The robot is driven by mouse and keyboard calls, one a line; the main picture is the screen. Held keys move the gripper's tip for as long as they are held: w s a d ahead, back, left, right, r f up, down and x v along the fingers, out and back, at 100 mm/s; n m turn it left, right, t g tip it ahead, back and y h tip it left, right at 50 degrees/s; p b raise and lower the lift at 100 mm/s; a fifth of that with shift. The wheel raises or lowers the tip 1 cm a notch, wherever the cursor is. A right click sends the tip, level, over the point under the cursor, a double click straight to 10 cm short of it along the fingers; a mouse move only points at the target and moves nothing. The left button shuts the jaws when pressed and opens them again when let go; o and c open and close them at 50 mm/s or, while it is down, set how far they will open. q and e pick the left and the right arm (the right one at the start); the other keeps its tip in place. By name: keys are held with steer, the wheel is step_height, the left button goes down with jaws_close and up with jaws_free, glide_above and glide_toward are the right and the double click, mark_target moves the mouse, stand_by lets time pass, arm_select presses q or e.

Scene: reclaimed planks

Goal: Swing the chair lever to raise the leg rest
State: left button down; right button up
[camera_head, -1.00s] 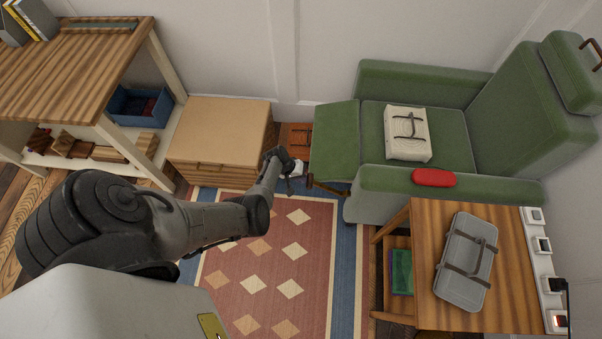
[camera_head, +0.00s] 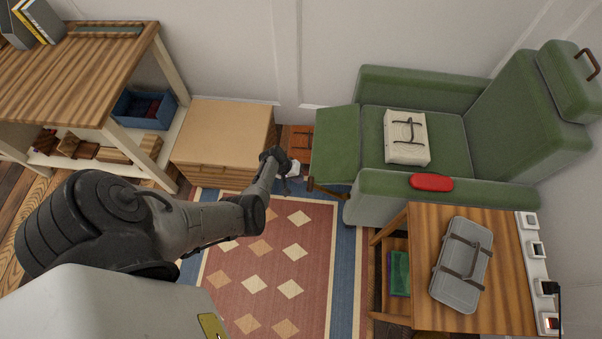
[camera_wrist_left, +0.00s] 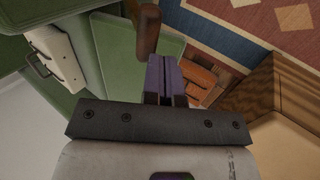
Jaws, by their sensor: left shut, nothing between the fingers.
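The green chair (camera_head: 480,140) stands at the upper right in the head view. Its leg rest (camera_head: 335,145) extends out to the left of the seat, as a flat green panel. It also shows in the left wrist view (camera_wrist_left: 120,50). A brown wooden bar, which looks like the chair lever (camera_wrist_left: 147,30), shows just beyond my fingertips in the wrist view. A brown bar (camera_head: 324,189) also shows below the leg rest in the head view. My left gripper (camera_wrist_left: 163,75) is shut and empty; I cannot tell whether it touches the bar. My right gripper is not in view.
A wooden drawer unit (camera_head: 225,135) stands left of the leg rest. A side table (camera_head: 420,300) with a grey case (camera_head: 462,265) stands at the lower right. A cream case (camera_head: 406,150) lies on the seat and a red object (camera_head: 431,182) on the armrest. The rug (camera_head: 275,265) is clear.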

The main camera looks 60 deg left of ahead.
arm_select(q)
steer(key=p+v, duration=0.5)
steer(key=v, duration=0.2)
stand_by(0.6)
